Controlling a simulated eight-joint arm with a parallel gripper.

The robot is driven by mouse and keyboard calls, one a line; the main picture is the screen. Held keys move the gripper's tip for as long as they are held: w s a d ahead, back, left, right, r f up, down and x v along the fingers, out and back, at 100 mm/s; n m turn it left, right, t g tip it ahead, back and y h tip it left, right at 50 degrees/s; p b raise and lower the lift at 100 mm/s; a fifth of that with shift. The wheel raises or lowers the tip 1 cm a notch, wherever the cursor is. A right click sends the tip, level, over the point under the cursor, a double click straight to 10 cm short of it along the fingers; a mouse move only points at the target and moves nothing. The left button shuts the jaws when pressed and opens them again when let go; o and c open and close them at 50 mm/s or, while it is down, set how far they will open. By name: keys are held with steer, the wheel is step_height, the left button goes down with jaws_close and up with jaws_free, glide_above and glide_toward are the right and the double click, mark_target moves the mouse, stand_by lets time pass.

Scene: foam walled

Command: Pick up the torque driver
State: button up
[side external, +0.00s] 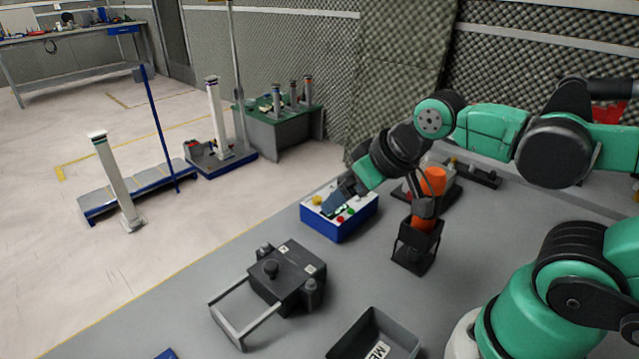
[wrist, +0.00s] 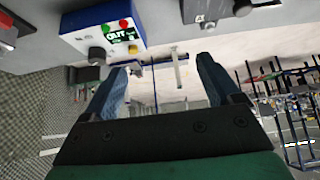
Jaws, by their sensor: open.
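The likely torque driver (side external: 434,181) has an orange upper part and stands upright in a black open-framed holder (side external: 413,246) on the grey table in the side view. A part of my arm or a dark cable may cover some of it. I do not make it out in the wrist view. My gripper (side external: 336,203) is left of the driver, apart from it, in front of or above a blue and white button box. In the wrist view my gripper (wrist: 160,75) has two blue fingers spread apart with nothing between them.
The button box (side external: 340,221) also shows at the upper left of the wrist view (wrist: 80,22). A dark fixture with a handle frame (side external: 287,276) and a grey bin (side external: 352,340) stand nearer the front. Dark parts (side external: 474,172) lie behind the driver.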

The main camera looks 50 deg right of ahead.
step_height(320, 180, up, 8)
steer(key=m+g, duration=0.7)
steer(key=m, duration=0.2)
glide_toward(431, 192)
steer(key=shift+w+d+f, duration=0.15)
steer(key=shift+d+f, duration=0.15)
steer(key=shift+d, duration=0.2)
steer(key=shift+w+d+f, duration=0.15)
steer(key=shift+d+f, duration=0.15)
steer(key=shift+d, duration=0.2)
step_height(431, 192, down, 4)
steer(key=shift+w+a+f, duration=0.1)
steer(key=shift+a, duration=0.05)
steer(key=shift+f, duration=3.05)
jaws_close()
steer(key=shift+r, duration=0.15)
